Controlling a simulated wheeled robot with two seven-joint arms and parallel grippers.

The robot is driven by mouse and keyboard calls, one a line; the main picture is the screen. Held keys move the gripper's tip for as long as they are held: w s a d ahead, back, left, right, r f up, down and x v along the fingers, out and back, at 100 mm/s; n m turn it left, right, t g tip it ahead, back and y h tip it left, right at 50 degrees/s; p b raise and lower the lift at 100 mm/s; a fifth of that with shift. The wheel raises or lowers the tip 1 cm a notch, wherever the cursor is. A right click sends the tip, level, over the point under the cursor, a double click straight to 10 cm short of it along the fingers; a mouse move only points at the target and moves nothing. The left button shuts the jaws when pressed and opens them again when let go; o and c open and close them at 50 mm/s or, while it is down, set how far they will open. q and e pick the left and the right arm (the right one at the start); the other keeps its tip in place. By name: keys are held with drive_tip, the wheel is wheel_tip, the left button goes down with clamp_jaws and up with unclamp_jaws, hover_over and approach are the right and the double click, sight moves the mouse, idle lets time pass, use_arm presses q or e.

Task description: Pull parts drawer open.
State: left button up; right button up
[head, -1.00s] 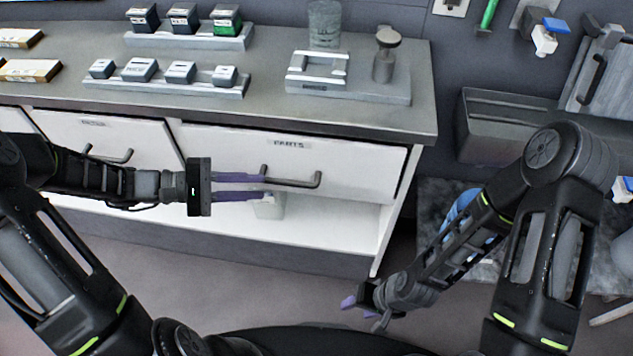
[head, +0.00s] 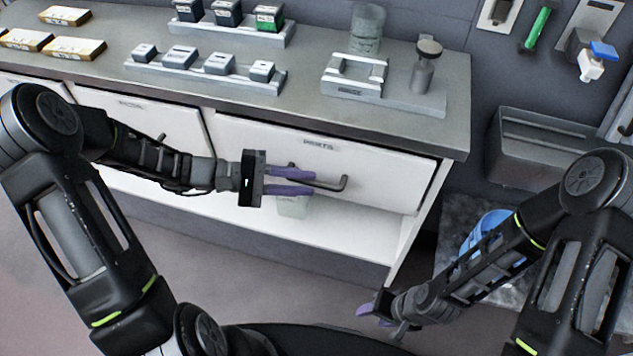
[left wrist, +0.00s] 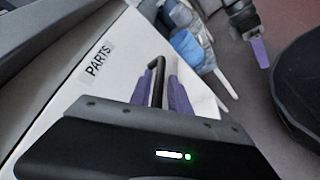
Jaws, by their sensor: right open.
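The white parts drawer (head: 380,180), labelled PARTS, is in the cabinet's right part; I cannot tell if it stands out at all. Its dark bar handle (head: 332,187) is on the front and also shows in the left wrist view (left wrist: 158,72). My left gripper (head: 312,182) is at the handle, its purple fingers apart with the bar between them. In the left wrist view a pale gap shows between the bar and the right finger (left wrist: 178,97). My right gripper (head: 369,308) is open and empty, low in front of the cabinet.
The grey countertop (head: 300,115) carries small blocks in racks, boxes and a fixture (head: 355,75). An open white shelf (head: 340,235) under the drawer holds a pale container. A blue bucket (head: 482,228) stands right of the cabinet. Floor in front is clear.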

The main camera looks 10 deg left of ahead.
sight(309, 184)
use_arm(q)
drive_tip(key=shift+x, duration=1.7)
drive_tip(key=shift+c, duration=0.3)
clamp_jaws()
